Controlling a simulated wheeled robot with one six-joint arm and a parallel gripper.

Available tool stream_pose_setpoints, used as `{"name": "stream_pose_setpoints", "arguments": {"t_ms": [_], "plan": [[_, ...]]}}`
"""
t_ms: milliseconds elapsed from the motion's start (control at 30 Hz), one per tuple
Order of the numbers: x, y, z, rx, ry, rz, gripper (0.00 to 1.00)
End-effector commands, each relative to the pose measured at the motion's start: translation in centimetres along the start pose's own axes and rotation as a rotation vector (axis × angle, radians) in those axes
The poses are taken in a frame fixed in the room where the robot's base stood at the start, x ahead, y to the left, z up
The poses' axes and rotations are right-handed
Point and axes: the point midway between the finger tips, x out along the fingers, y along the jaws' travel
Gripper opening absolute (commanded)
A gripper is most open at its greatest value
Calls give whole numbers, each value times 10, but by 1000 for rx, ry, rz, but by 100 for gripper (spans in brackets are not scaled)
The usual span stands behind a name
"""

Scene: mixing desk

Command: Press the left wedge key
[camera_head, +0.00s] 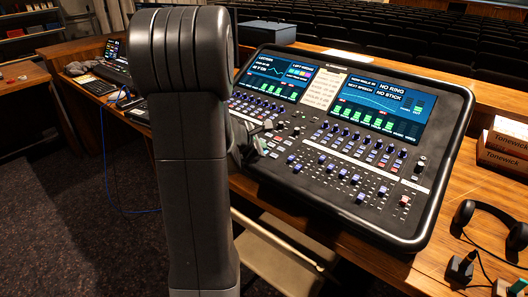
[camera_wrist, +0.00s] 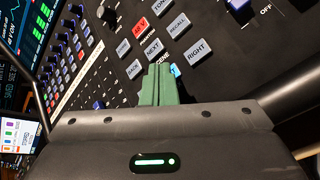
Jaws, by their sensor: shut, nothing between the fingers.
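In the wrist view my gripper (camera_wrist: 160,72) has its green fingers together, empty, with the tips over the key area of the mixing desk (camera_wrist: 235,55). No key lettered LEFT is readable there; the fingers hide part of the panel. A small cyan-lit patch (camera_wrist: 175,69) shows just right of the fingertips. The grey RIGHT key (camera_wrist: 198,50) is up and right of them. The NEXT key (camera_wrist: 153,48) and BACK key (camera_wrist: 134,69) lie above and to the left. I cannot tell whether the tips touch anything. In the head view my arm hides part of the desk (camera_head: 437,165).
Other keys near the fingers include the red 48 V key (camera_wrist: 139,26) and RECALL (camera_wrist: 179,26). In the head view, headphones (camera_head: 485,222) and boxes (camera_head: 507,145) lie right of the desk. A laptop (camera_head: 113,62) stands at the back left.

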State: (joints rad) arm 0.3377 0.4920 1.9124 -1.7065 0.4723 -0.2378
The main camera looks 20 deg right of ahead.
Motion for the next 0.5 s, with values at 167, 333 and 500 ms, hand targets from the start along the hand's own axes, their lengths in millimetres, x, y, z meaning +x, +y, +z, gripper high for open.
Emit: {"name": "stream_pose_setpoints", "arguments": {"t_ms": [167, 333, 500], "plan": [[0, 0, 0, 0, 1, -1, 0], [-4, 3, 3, 0, 0, 0, 0], [-10, 8, 8, 0, 0, 0, 0]]}}
